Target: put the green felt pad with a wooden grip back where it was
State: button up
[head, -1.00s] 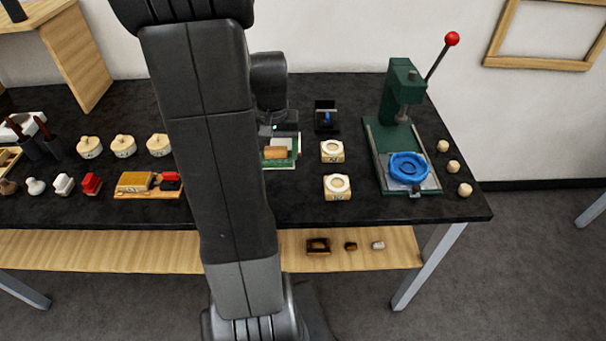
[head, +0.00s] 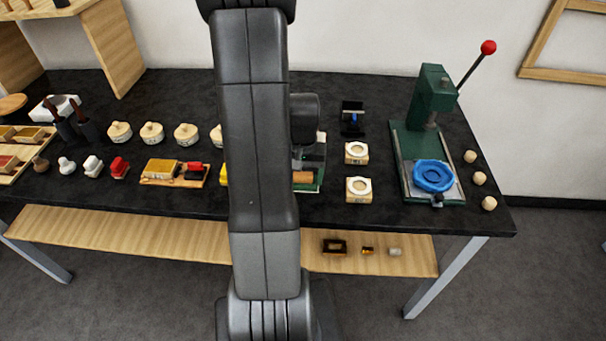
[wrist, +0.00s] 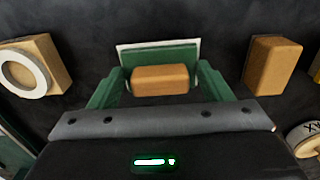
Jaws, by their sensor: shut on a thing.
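The green felt pad (wrist: 158,54) with its brown wooden grip (wrist: 160,80) is straight ahead in the wrist view. My gripper (wrist: 163,80) is shut on the wooden grip, with a green finger at each end of it. A pale edge shows along the far side of the pad. In the head view, the wooden grip (head: 303,177) and part of the green pad (head: 308,188) show just right of my arm, which hides most of the gripper. I cannot tell whether the pad touches the black bench (head: 400,215).
Two blocks with white rings (head: 357,152) (head: 359,189) stand to the right, before a green press (head: 427,140) with a blue ring (head: 433,175). A small black stand (head: 352,118) is behind. Left are lidded pots (head: 186,134) and a wooden tray (head: 175,173). A wooden block (wrist: 272,65) is near in the wrist view.

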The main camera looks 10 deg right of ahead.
aim_at(303, 174)
jog(key=shift+f, duration=0.15)
jog(key=o, duration=0.9)
notch_tip(303, 174, up, 12)
jog(key=shift+r, duration=0.2)
jog(key=shift+f, duration=0.1)
